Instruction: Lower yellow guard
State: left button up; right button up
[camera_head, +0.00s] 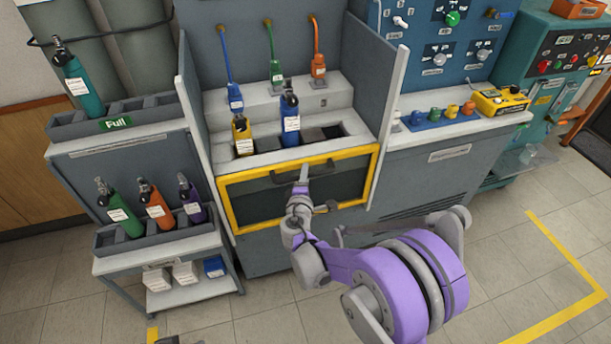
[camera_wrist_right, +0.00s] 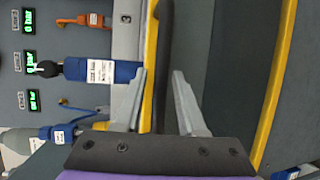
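The yellow guard (camera_head: 226,204) is a yellow frame around a dark pane. It lies across the front of the testbench between two grey side walls, below the cylinder slots. A dark handle (camera_head: 283,178) runs along its upper part. My right gripper (camera_head: 304,172) is at this handle, near the middle of the top edge. In the right wrist view the two fingers (camera_wrist_right: 162,90) are apart, with the dark handle bar (camera_wrist_right: 165,50) and yellow frame edge (camera_wrist_right: 151,60) between their lines. Contact cannot be told. Only a small grey and dark piece, possibly my left gripper, shows at the bottom edge.
A blue cylinder (camera_head: 290,122) and a yellow cylinder (camera_head: 242,136) stand in the slots behind the guard. A cart (camera_head: 160,252) with several cylinders stands at left. A control bench (camera_head: 440,160) stands at right. The floor in front is clear.

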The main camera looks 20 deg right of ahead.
jog(key=shift+o, duration=0.4)
jog(key=v, duration=1)
jog(key=shift+s+a+p, duration=0.15)
jog(key=shift+s+p, duration=0.15)
jog(key=shift+s, duration=0.05)
